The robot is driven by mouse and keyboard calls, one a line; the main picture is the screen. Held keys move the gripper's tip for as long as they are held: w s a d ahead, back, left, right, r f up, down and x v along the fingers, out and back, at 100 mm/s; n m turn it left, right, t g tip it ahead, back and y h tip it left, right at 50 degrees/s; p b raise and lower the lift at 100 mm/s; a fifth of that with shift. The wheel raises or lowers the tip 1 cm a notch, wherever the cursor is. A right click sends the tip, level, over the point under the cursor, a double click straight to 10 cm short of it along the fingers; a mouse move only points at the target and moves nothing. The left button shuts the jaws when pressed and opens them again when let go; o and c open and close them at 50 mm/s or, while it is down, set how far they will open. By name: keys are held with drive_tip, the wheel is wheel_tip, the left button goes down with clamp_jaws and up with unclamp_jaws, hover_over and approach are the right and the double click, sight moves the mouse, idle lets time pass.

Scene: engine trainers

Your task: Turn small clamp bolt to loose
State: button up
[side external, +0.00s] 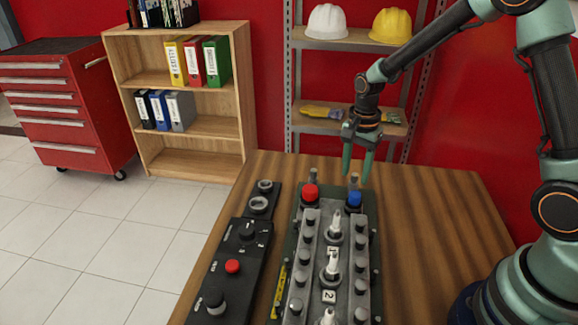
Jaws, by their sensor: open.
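The engine trainer (335,210) lies on the wooden table with its long side running away from the camera. It carries several dark-topped bolts along both edges, white plugs (334,226) down the middle, and a red cap (310,192) and a blue cap (354,199) near its far end. Small grey posts stand behind the caps. I cannot tell which part is the small clamp bolt or how it is turned. My gripper (357,174) points down at the trainer's far end, above and around the blue cap's post in the picture. Its green fingers are apart; contact is unclear.
A black control panel (222,292) with knobs, a red button (233,266) and round gauges lies left of the trainer. The table (440,215) is bare to the right. A shelf rack with hard hats (327,21) stands behind; a wooden bookcase (195,147) stands at back left.

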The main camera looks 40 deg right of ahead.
clamp_jaws()
